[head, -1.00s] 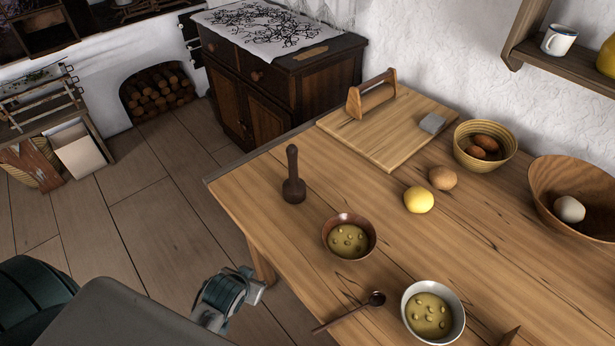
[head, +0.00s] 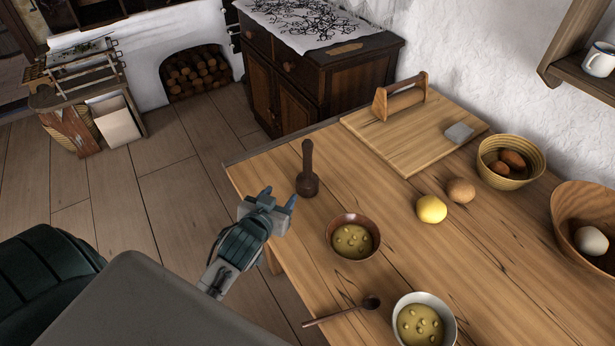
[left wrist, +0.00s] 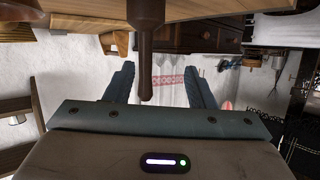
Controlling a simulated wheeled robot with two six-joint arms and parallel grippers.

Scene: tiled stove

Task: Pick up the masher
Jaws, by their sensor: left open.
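The masher (head: 308,172) is a dark brown wooden tool standing upright on its wide head near the left edge of the table, handle up. My left gripper (head: 280,197) is open and empty, at the table's left edge just left of the masher's head. In the left wrist view the picture is upside down. There the masher (left wrist: 147,45) hangs from the top edge, and its handle end shows between the two open fingers (left wrist: 159,70). I see no contact. My right gripper is not in view.
A brown bowl of soup (head: 353,238) stands close to the masher, with a dark spoon (head: 345,311) and a white bowl (head: 424,318) nearer. A cutting board (head: 413,135) lies behind. A lemon (head: 431,209) and a potato (head: 461,190) lie to the right.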

